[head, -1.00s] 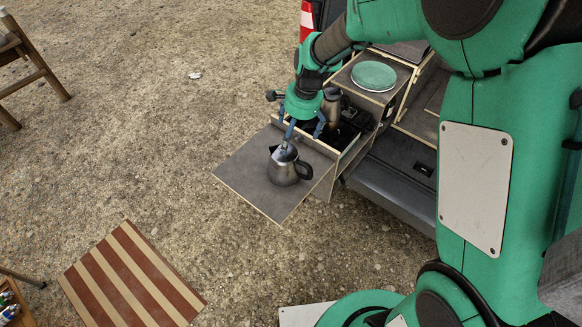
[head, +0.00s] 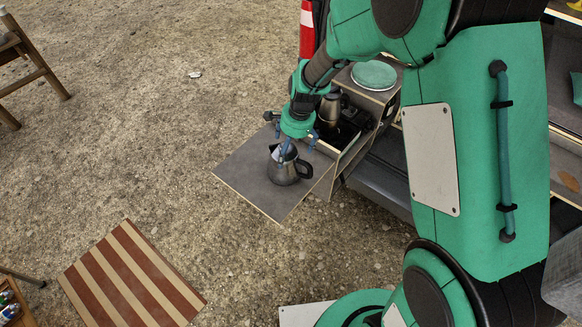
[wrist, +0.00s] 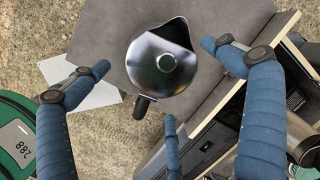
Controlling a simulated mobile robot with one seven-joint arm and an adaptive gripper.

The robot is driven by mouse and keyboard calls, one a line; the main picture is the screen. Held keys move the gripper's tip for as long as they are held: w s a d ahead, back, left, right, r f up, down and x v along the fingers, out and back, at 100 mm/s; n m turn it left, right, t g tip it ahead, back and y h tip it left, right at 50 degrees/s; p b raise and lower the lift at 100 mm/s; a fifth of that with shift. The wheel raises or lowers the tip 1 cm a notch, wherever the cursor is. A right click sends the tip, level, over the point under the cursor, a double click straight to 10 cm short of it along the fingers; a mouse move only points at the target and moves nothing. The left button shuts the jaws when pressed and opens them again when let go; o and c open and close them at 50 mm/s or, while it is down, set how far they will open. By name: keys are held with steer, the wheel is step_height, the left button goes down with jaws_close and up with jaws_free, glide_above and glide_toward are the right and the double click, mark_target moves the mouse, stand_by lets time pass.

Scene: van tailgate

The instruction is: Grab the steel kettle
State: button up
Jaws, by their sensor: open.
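The steel kettle (head: 283,168) stands upright on a grey pull-out board (head: 246,178) at the van's tailgate, its black handle to the right in the head view. In the wrist view the kettle (wrist: 162,62) is seen from above, with its lid knob, pointed spout and dark handle (wrist: 142,106). My gripper (head: 295,142) is just above the kettle in the head view, its blue fingers partly overlapping the kettle's top. In the wrist view the fingers of my gripper (wrist: 160,75) are spread wide to either side of the kettle, with a third finger below, and hold nothing.
A drawer box with a second metal pot (head: 330,108) and dark items stands just behind the board. A round green-topped thing (head: 374,75) lies on the cabinet. A striped mat (head: 130,275) lies on the gravel at lower left. Gravel left of the board is open.

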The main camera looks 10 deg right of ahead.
stand_by(0.3)
steer(key=shift+w+a+f, duration=0.1)
steer(key=shift+w+f, duration=0.05)
steer(key=shift+f, duration=0.7)
steer(key=shift+w+a+f, duration=0.1)
steer(key=shift+a+f, duration=0.05)
steer(key=shift+f, duration=0.7)
steer(key=shift+w+a+f, duration=0.1)
steer(key=shift+w+f, duration=0.05)
steer(key=shift+f, duration=0.7)
steer(key=shift+c, duration=0.3)
steer(key=c, duration=1.8)
steer(key=shift+o, duration=0.2)
steer(key=shift+r, duration=5.05)
